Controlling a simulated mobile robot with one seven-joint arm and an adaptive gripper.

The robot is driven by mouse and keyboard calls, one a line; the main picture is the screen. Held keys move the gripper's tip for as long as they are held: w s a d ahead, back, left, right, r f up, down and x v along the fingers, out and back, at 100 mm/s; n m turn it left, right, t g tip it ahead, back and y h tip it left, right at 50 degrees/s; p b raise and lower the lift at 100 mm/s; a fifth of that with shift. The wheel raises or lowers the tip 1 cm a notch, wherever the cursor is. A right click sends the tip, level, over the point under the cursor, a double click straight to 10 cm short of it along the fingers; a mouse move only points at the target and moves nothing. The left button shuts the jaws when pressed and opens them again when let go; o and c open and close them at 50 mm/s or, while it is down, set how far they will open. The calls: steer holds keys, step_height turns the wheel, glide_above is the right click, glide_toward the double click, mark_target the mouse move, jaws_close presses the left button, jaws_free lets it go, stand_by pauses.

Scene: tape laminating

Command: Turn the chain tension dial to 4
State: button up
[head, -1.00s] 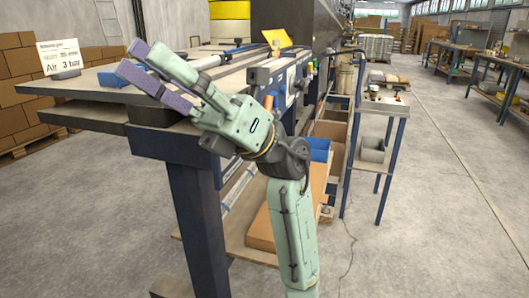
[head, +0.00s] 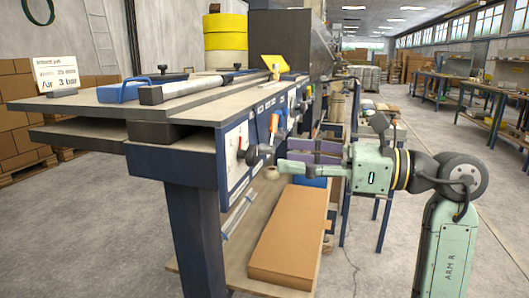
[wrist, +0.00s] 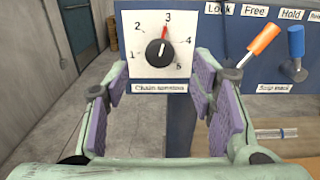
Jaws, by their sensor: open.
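The chain tension dial (wrist: 160,53) is a black round knob on a white numbered plate (wrist: 184,71) in the wrist view. Its red pointer points up at 3; the 4 stands to its upper right. In the head view the dial (head: 241,154) is on the side panel at the bench's near corner. My gripper (head: 282,162) is open and empty, to the right of the dial and pointing at it. In the wrist view my gripper's (wrist: 160,84) purple-padded fingers stand wide apart, with the dial framed between and beyond them.
Right of the dial are an orange-handled lever (wrist: 262,40) and a blue lever (wrist: 295,45) under labels Lock, Free and Hold. A cardboard box (head: 290,240) lies on the shelf below. The bench top (head: 100,97) holds a sign (head: 57,74). Floor to the right is open.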

mark_target(257, 154)
steer(key=shift+p+x, duration=0.35)
steer(key=shift+x, duration=2.45)
steer(key=shift+c, duration=0.4)
steer(key=c, duration=1)
